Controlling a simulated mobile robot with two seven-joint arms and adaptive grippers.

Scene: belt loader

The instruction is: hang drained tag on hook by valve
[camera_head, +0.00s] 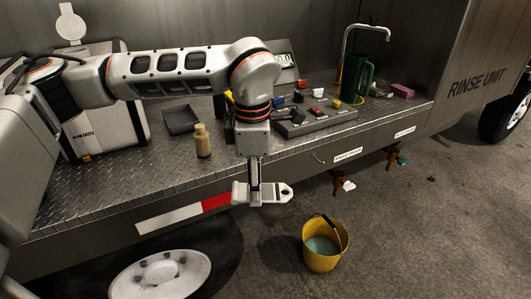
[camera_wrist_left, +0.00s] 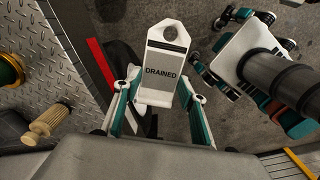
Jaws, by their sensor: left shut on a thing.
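My left gripper (camera_head: 258,193) is shut on the white drained tag (camera_head: 286,192), in front of the truck bed's edge and above the floor. The left wrist view shows the tag (camera_wrist_left: 160,72) between the fingers (camera_wrist_left: 158,108), with the word DRAINED readable and a hole in its far end. A small hook (camera_head: 318,158) sticks out of the bed's side, right of and higher in the picture than the tag. A valve with a white handle (camera_head: 348,186) hangs under the bed nearby. Another valve with a teal handle (camera_head: 402,161) is farther right.
A yellow bucket (camera_head: 325,245) with liquid stands on the floor below the white-handled valve. A tan bottle (camera_head: 202,141), a dark tray (camera_head: 181,120), a grey control box (camera_head: 316,120) and a green jug (camera_head: 355,78) are on the bed. The space before the hook looks clear.

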